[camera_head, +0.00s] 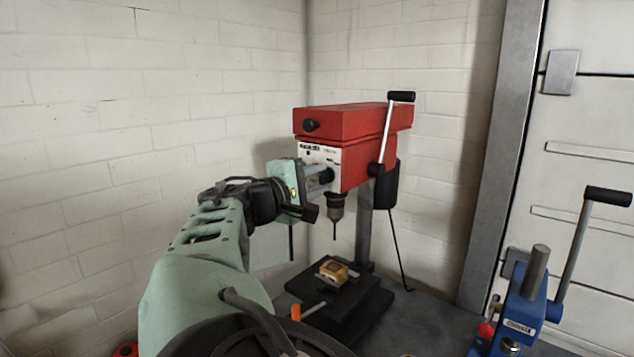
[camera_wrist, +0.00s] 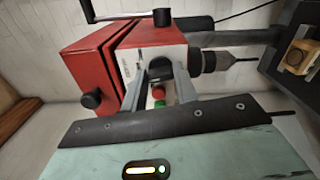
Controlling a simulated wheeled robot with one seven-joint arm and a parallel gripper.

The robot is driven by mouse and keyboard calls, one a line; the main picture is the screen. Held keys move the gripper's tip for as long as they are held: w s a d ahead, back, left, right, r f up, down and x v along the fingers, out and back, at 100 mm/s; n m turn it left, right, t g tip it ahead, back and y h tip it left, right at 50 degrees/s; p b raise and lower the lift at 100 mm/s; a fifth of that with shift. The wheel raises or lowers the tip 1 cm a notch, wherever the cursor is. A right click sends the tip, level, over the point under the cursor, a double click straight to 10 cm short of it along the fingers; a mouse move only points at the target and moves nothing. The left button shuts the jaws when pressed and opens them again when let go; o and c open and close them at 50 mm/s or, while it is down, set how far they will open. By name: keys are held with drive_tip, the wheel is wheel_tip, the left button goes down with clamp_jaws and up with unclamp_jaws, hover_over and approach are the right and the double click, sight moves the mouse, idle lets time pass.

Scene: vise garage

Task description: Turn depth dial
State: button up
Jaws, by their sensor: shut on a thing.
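The red drill press (camera_head: 345,145) stands in the corner, with a pale front panel. The black depth dial (camera_head: 327,175) is on that panel. My gripper (camera_head: 322,180) reaches it from the left, its two grey fingers at the panel. In the wrist view, the drill press (camera_wrist: 100,75) appears turned on its side, and my gripper (camera_wrist: 160,72) has its fingertips on both sides of the dark dial, shut on it. The dial is mostly hidden by the fingers, so its turn angle cannot be read. A red button (camera_wrist: 158,92) and a green button (camera_wrist: 159,104) show between the fingers.
The drill chuck (camera_head: 335,208) hangs just below my gripper. A wooden block (camera_head: 334,271) sits on the press base. The lever (camera_head: 388,130) is on the right side of the press. A blue arbor press (camera_head: 522,308) stands at the lower right.

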drive_tip(key=n+p, duration=0.1)
drive_tip(key=n, duration=0.1)
drive_tip(key=n+p, duration=0.1)
drive_tip(key=n, duration=0.2)
drive_tip(key=shift+a+r+n, duration=0.1)
drive_tip(key=shift+r+n, duration=0.1)
drive_tip(key=shift+n, duration=0.1)
drive_tip(key=shift+n+p, duration=1.25)
drive_tip(key=shift+n, duration=0.95)
drive_tip(key=shift+f, duration=0.1)
drive_tip(key=o, duration=1)
drive_tip(key=shift+a, duration=0.1)
drive_tip(key=shift+b+v, duration=3.4)
drive_tip(key=shift+v, duration=5.2)
